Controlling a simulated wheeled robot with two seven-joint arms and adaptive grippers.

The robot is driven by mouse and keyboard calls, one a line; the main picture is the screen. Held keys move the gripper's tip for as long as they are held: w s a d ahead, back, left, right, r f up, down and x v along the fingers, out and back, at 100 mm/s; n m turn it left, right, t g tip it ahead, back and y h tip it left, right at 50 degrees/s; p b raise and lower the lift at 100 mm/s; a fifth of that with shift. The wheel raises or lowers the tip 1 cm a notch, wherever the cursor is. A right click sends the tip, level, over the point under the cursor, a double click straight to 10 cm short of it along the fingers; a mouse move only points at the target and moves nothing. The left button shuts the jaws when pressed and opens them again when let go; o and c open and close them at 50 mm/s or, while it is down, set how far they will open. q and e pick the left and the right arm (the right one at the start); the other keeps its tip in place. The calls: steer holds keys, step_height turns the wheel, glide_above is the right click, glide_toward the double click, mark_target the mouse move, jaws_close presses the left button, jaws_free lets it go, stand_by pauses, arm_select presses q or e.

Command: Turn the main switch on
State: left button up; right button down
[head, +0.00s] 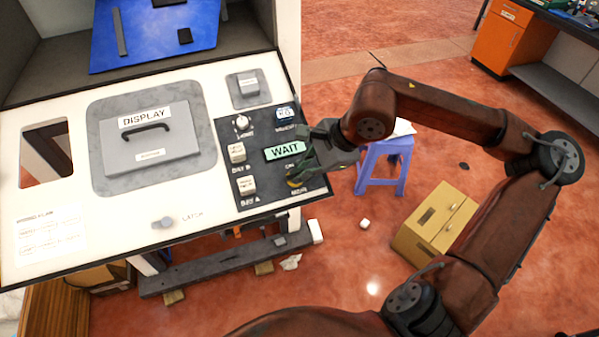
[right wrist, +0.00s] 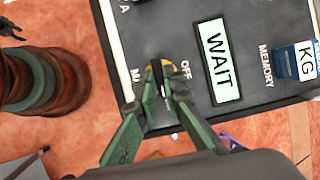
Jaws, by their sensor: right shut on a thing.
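The main switch is a small knob with yellow on it, at the lower right corner of the dark control panel; it shows in the head view (head: 294,184) and the right wrist view (right wrist: 157,68). An OFF label sits beside it in the wrist view. My right gripper (head: 298,178) reaches in from the right, its green fingers shut on the knob; in the wrist view the fingers (right wrist: 160,88) stand either side of it. They hide much of the knob, so I cannot tell its exact turn.
A lit WAIT display (head: 285,151) lies just above the switch. The BAY A (head: 248,185) and BAY B (head: 237,153) blocks and a KG block (head: 285,113) are close by. A grey DISPLAY lid (head: 150,152) lies left. A blue stool (head: 384,165) and cardboard box (head: 434,222) stand on the floor.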

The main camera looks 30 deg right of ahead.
steer(key=c, duration=2)
jaws_free()
steer(key=shift+c, duration=0.2)
steer(key=shift+d, duration=0.1)
steer(key=shift+s+d+r, duration=0.25)
steer(key=shift+s+r, duration=0.05)
steer(key=shift+r, duration=0.2)
steer(key=v, duration=0.6)
steer(key=shift+r, duration=0.2)
steer(key=shift+s+f, duration=0.1)
